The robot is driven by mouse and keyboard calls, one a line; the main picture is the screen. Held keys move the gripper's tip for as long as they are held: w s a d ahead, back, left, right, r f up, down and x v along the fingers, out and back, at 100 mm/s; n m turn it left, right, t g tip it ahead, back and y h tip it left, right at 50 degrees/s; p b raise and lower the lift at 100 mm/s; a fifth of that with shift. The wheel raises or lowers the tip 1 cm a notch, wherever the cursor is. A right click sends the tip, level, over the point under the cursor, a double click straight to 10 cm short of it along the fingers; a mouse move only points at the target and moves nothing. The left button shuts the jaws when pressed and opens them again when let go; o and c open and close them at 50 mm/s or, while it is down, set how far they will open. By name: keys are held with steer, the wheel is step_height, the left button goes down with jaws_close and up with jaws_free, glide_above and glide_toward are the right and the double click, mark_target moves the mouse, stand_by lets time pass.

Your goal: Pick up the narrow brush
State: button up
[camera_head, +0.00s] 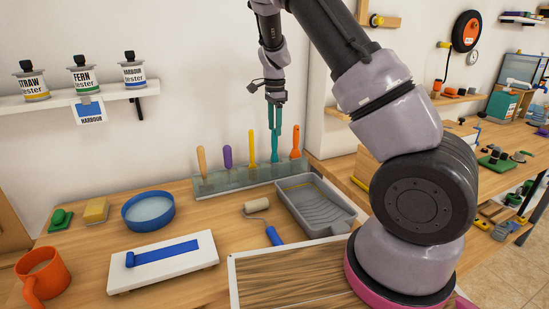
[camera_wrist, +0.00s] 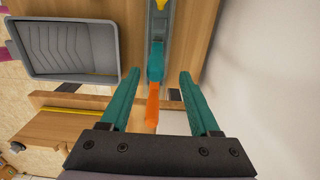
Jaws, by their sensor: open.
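A clear rack (camera_head: 235,178) at the back of the bench holds several upright tools. Their handles are wooden (camera_head: 202,162), purple (camera_head: 227,156), yellow (camera_head: 252,148), teal (camera_head: 273,150) and orange (camera_head: 296,142). The working ends are low in the rack and too small to tell which is the narrow brush. My gripper (camera_head: 275,127) is open with its teal fingers pointing down, above the rack's right part. In the wrist view my gripper (camera_wrist: 159,72) has the teal handle (camera_wrist: 156,60) and the orange handle (camera_wrist: 152,107) showing in the gap between its fingers, below them.
A grey paint tray (camera_head: 312,203) lies in front of the rack, with a small roller (camera_head: 263,220) to its left. A blue bowl (camera_head: 149,211), white board (camera_head: 163,262) and orange mug (camera_head: 43,275) stand further left. The wall is close behind the rack.

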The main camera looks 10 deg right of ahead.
mark_target(275, 153)
steer(key=shift+s+a+f, duration=0.1)
steer(key=shift+s+f, duration=0.05)
steer(key=shift+f, duration=1.25)
steer(key=shift+s+f, duration=0.15)
steer(key=shift+f, duration=1.2)
jaws_close()
